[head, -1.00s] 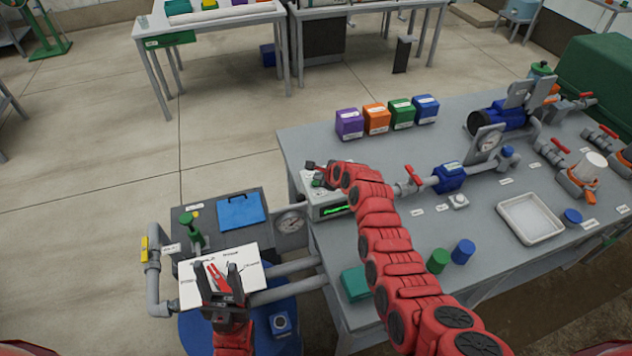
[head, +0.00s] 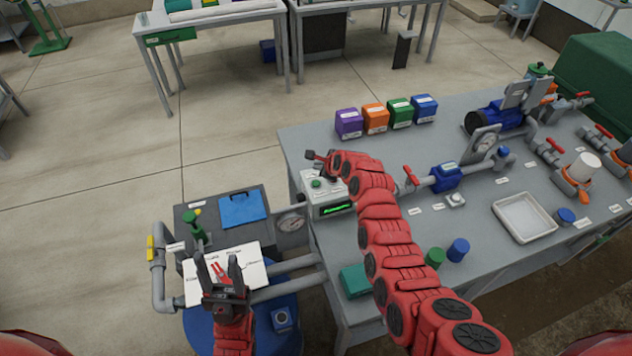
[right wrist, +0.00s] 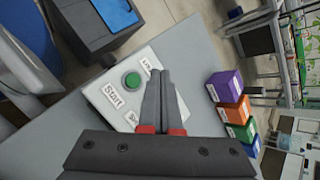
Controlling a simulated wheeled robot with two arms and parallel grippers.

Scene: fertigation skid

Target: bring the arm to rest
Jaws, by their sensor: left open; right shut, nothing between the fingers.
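My right arm (head: 390,240) reaches across the grey skid table from the lower right. Its gripper (head: 313,155) is above the control box (head: 330,203) with the green display. In the right wrist view the gripper (right wrist: 160,75) has its fingers together with nothing between them. The green round button (right wrist: 132,81) and a label reading Start show on the box beside the fingers, and the gripper looks apart from it. My left gripper (head: 223,268) is open with its fingers pointing up, in front of the white printed sheet (head: 256,262).
Purple, orange, green and blue boxes (head: 375,120) stand at the table's back left edge. A white tray (head: 524,218) lies further right.

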